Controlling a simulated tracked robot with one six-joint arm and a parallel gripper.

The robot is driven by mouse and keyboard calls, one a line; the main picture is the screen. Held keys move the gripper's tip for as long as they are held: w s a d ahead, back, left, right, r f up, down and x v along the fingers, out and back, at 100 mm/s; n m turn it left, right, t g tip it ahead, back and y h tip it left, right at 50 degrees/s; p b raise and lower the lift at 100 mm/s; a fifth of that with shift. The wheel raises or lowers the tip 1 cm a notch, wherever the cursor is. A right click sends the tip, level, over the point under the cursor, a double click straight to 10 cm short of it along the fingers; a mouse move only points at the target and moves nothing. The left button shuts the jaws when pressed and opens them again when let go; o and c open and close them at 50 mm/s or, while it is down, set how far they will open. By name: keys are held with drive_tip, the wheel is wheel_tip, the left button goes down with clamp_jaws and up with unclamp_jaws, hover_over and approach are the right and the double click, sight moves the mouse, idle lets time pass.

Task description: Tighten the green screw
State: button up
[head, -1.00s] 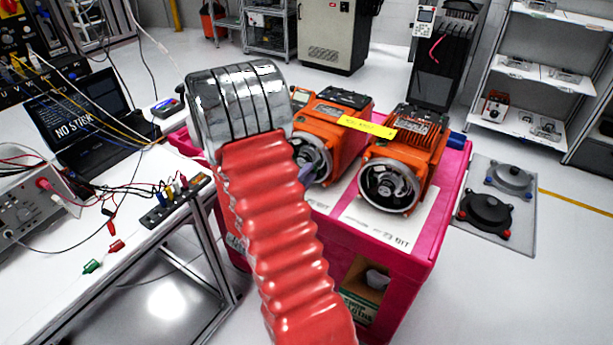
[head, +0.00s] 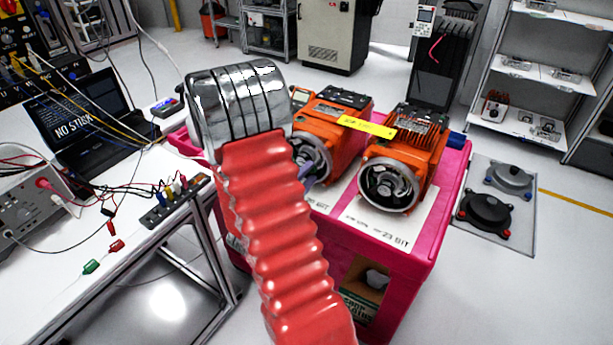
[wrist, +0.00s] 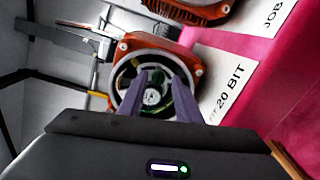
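The left orange motor (head: 330,115) stands on the pink cart, its round open end facing me. In the wrist view this end shows as an orange-red housing (wrist: 194,66) with a dark ring, a pale round encoder part (wrist: 152,96) at its centre and some green inside. I cannot make out a separate green screw. My gripper (wrist: 157,76) has two purple fingers, spread apart in front of the opening, with nothing visible held between them. I cannot tell whether they touch anything. In the head view my arm hides most of the gripper; a purple finger shows beside the left motor.
A second orange motor (head: 405,150) stands to the right on the pink cart (head: 410,262). A yellow label (head: 366,127) spans between the motors. The white workbench (head: 120,235) with wires, a laptop and instruments is at left. The floor at right holds a grey plate (head: 527,215) with round parts.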

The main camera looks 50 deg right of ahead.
drive_tip(key=shift+o, duration=0.4)
drive_tip(key=s+a, duration=0.1)
drive_tip(key=a, duration=1.2)
drive_tip(key=shift+a, duration=0.35)
idle(0.5)
